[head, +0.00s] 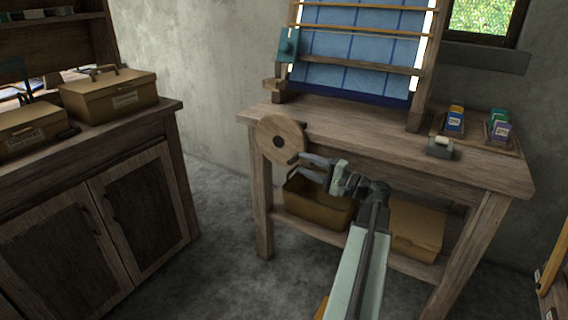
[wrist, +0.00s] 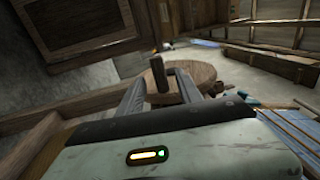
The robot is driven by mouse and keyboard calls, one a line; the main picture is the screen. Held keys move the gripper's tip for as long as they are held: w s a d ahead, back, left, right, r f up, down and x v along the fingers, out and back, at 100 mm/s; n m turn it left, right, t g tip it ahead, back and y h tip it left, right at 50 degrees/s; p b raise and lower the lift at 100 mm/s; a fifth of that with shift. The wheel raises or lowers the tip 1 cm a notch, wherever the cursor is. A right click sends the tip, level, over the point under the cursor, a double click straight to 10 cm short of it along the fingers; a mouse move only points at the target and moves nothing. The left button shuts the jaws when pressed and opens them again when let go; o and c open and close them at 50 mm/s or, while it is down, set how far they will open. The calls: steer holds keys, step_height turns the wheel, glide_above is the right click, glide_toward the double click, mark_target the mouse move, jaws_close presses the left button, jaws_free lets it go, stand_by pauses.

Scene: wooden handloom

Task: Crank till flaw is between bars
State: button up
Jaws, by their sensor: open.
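The loom stands on a wooden bench in the head view, with blue checked cloth (head: 355,48) stretched on it. Thin wooden bars cross the cloth, among them an upper bar (head: 365,29) and a thicker lower bar (head: 360,64). I cannot make out a flaw in the cloth. The round wooden crank wheel (head: 281,139) is at the bench's left front; it also shows in the wrist view (wrist: 196,76). Its dark handle (wrist: 158,76) appears between my fingers in the wrist view. My gripper (head: 306,166) is open at the wheel; contact with the handle is unclear.
The bench top (head: 340,122) holds small coloured packets (head: 455,119) and a grey block (head: 440,148) at right. A brown bin (head: 318,205) and a box (head: 415,228) sit on the shelf below. A cabinet (head: 110,195) stands at left, with free floor between.

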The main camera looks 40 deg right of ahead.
mark_target(286, 156)
steer(key=x, duration=0.7)
steer(key=shift+w+a+p, duration=0.1)
steer(key=shift+w+p, duration=0.2)
steer(key=shift+p, duration=0.05)
jaws_close()
stand_by(1.0)
